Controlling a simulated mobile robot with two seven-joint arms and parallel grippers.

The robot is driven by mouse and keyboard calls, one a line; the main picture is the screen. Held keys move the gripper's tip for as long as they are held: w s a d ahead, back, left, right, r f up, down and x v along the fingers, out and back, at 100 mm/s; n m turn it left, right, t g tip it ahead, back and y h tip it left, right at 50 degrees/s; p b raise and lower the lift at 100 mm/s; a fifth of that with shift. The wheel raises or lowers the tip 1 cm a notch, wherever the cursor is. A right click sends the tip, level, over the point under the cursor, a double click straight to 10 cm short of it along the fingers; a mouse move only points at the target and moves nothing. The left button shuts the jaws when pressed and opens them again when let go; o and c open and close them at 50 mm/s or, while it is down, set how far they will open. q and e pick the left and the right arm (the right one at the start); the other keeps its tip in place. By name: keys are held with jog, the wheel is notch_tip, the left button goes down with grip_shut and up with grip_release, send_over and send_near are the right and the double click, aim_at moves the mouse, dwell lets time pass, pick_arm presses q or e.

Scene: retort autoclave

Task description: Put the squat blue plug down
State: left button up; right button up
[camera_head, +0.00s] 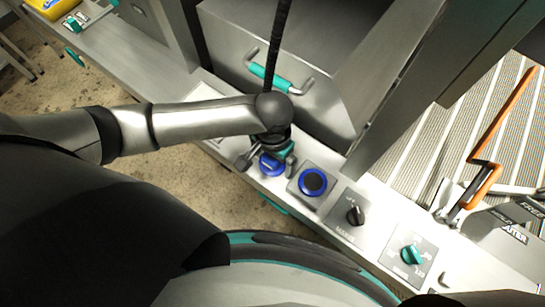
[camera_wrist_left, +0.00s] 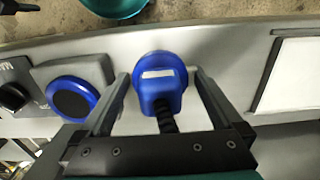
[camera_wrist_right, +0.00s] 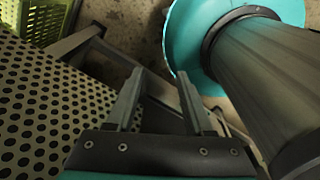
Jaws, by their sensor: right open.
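The squat blue plug (camera_head: 271,165) is at the grey control ledge (camera_head: 234,170), left of a round socket with a blue ring (camera_head: 313,181). In the left wrist view the plug (camera_wrist_left: 160,82) shows a pale label and a black ribbed cable. My left gripper (camera_wrist_left: 163,85) has a finger on each side of the plug, with narrow gaps between fingers and plug; it is open. I cannot tell whether the plug's underside touches the ledge. The blue-ringed socket (camera_wrist_left: 73,98) is left of the left finger there. My right gripper (camera_wrist_right: 158,105) is open and empty.
A black knob (camera_head: 355,214) and a teal knob (camera_head: 411,254) sit on the ledge right of the socket. A steel box with a teal handle (camera_head: 269,76) stands behind. An orange lever (camera_head: 484,180) is at the right. A perforated panel (camera_wrist_right: 45,105) lies beside my right gripper.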

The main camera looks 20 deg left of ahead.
pick_arm(q)
jog(key=shift+r, duration=0.2)
notch_tip(320, 180, up, 12)
jog(key=p, duration=0.3)
dwell(0.5)
